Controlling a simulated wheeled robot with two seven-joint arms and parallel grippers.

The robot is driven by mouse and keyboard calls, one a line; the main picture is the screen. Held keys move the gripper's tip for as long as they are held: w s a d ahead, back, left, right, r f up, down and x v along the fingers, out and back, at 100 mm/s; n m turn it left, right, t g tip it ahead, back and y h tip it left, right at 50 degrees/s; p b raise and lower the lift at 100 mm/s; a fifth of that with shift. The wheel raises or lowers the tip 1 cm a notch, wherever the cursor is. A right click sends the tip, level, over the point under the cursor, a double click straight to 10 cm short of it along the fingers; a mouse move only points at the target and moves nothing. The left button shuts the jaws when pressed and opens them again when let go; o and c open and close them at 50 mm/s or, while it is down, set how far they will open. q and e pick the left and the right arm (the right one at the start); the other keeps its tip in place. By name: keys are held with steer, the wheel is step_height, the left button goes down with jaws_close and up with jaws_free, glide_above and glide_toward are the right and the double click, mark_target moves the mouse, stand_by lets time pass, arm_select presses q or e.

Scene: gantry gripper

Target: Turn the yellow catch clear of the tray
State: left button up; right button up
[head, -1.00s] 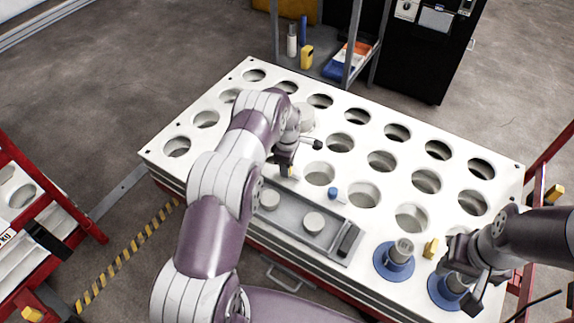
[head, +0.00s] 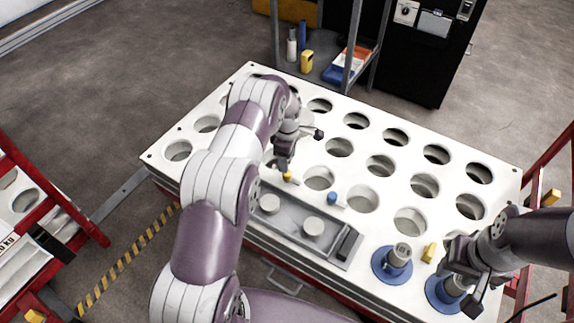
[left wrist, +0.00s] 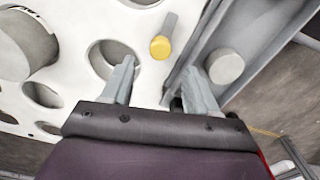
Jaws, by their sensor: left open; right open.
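The yellow catch (head: 287,175) stands on the white plate beside the far long edge of the grey tray (head: 272,232). In the left wrist view the catch shows as a round yellow end (left wrist: 160,47) with a grey bar or stem; white plate shows between it and the tray's rim (left wrist: 190,62). My left gripper (head: 282,168) is open at the catch in the head view. In the left wrist view its fingers (left wrist: 160,70) stand apart, with the yellow end between and beyond the tips. I see no grip on it. My right gripper (head: 463,280) is open by a blue-based fixture.
The white plate (head: 300,125) has rows of round holes. The tray holds white round pieces (head: 313,226) and a dark block (head: 347,243). A blue knob (head: 332,197) stands beside the tray. Blue-based posts (head: 393,262) and a yellow block (head: 429,252) are at the right.

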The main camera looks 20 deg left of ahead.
arm_select(q)
step_height(320, 180, up, 6)
steer(key=shift+r+p, duration=0.15)
steer(key=shift+p, duration=0.3)
steer(key=s+d+r+m, duration=0.35)
steer(key=s+m, duration=0.25)
steer(key=s, duration=0.3)
steer(key=s+d+r+m, duration=0.2)
steer(key=s+r+m, duration=0.3)
steer(key=s+m, duration=0.3)
steer(key=s+d+r+m, duration=0.3)
steer(key=s+r+m, duration=0.15)
steer(key=s, duration=0.55)
step_height(320, 180, up, 26)
steer(key=t+p, duration=0.1)
steer(key=p, duration=2.3)
steer(key=shift+w+f, duration=0.2)
steer(key=shift+w, duration=0.15)
